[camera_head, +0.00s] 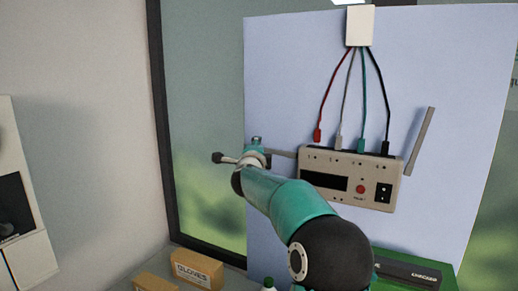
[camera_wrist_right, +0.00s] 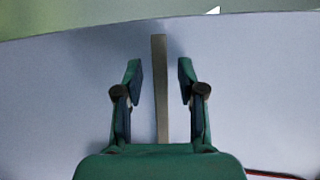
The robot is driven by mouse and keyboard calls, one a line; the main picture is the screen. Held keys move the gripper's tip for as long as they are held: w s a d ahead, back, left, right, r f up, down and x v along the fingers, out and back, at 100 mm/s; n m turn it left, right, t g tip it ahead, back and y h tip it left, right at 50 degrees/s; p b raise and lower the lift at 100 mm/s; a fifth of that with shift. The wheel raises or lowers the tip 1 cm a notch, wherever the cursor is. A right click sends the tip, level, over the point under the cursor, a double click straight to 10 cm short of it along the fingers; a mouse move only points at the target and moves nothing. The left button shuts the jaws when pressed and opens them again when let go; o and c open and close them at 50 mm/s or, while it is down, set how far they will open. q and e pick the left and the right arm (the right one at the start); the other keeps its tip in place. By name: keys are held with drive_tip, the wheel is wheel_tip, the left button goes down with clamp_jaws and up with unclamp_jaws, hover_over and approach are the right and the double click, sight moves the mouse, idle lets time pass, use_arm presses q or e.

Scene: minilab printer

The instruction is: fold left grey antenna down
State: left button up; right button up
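The grey device (camera_head: 350,177) is mounted on the pale panel, with a dark display, a red button and a black switch. Its left grey antenna (camera_head: 284,153) sticks out roughly level to the left from the upper left corner. My right gripper (camera_head: 243,157) is at that antenna's outer end. In the right wrist view the antenna (camera_wrist_right: 161,90) runs between the two fingers of the gripper (camera_wrist_right: 160,72). The fingers are open, with a gap on both sides of it. The right antenna (camera_head: 419,142) stands up, tilted right. My left gripper is not in view.
Red, grey, teal and black cables (camera_head: 363,80) run from a white box (camera_head: 360,26) to the device's top. A gloves carton (camera_head: 197,268) and a green case (camera_head: 412,264) are below. My right arm crosses in front of the device's lower left.

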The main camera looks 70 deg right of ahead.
drive_tip(key=shift+a, duration=0.1)
drive_tip(key=v, duration=1.1)
drive_tip(key=shift+s+a, duration=0.15)
drive_tip(key=shift+a, duration=0.2)
